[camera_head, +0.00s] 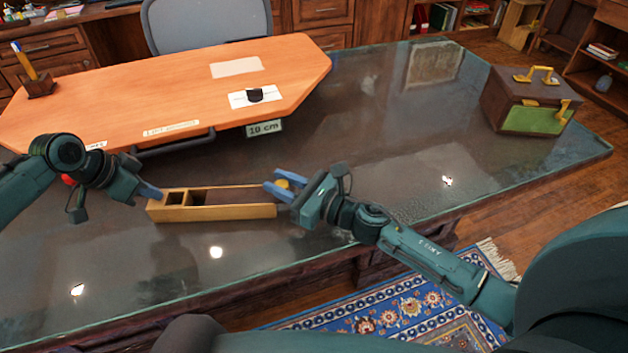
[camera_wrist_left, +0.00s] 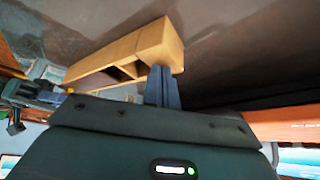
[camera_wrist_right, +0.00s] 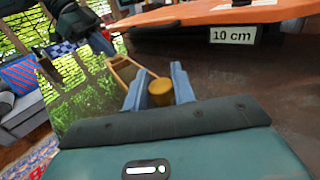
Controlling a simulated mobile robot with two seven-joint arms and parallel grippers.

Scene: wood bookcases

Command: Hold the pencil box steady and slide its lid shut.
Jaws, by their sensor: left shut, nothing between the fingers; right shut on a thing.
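The wooden pencil box (camera_head: 225,212) lies on the dark glossy desk, with small open compartments at its left end. A dark surface lies behind its front wall; I cannot tell how much of it is lid. My left gripper (camera_head: 154,193) is shut and empty, its fingertips at the box's left end. In the left wrist view the fingers (camera_wrist_left: 161,88) are close against the box's end (camera_wrist_left: 160,45); contact is unclear. My right gripper (camera_head: 273,184) is shut on a yellow knob (camera_wrist_right: 161,87) at the box's right end. The right fingers partly hide that end.
An orange wood board (camera_head: 190,95) stands behind the box, with a "10 cm" sign (camera_head: 264,128) at its edge. A brown and green case (camera_head: 530,100) stands at the desk's far right. The desk between the box and case is clear.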

